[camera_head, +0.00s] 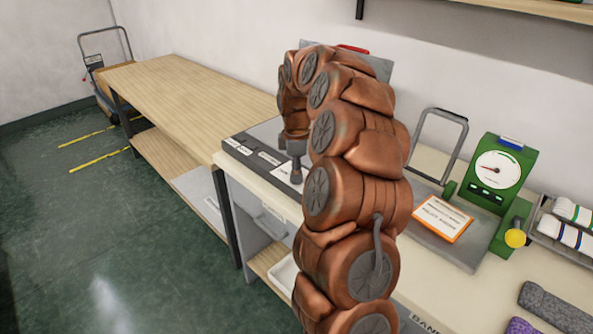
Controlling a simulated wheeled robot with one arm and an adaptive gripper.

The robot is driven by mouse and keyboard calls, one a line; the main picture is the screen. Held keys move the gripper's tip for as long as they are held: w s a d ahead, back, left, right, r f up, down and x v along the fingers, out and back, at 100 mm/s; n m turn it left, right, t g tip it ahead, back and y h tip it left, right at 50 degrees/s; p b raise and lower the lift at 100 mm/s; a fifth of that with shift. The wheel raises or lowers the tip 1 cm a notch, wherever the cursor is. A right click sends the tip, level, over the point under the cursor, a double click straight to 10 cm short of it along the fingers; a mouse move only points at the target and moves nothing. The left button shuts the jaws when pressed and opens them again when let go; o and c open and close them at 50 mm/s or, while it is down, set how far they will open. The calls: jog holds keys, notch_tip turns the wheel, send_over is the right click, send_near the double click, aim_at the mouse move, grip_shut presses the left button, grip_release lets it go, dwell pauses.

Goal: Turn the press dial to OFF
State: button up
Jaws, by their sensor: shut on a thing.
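The press (243,147) stands at the end of the pale bench top, a dark flat base with white labels along its front edge. My gripper (296,177) points down at the front of this base, beside a white label plate. It is small in the picture and appears shut on the press dial. The dial itself is hidden by the fingers, so its pointer and setting cannot be read. My copper-coloured arm covers the right part of the press. A grey upright part with a red piece (353,48) shows behind the arm.
A green dial scale (497,178) stands on the bench at right, near a grey tray with an orange-edged card (441,218). A long wooden table (175,85) is at left. Green floor is open at left, with a trolley (95,65) behind.

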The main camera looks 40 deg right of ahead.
dwell(0.5)
jog(key=o, duration=1.2)
jog(key=shift+c, duration=0.2)
jog(key=shift+r, duration=0.1)
notch_tip(320, 180, up, 12)
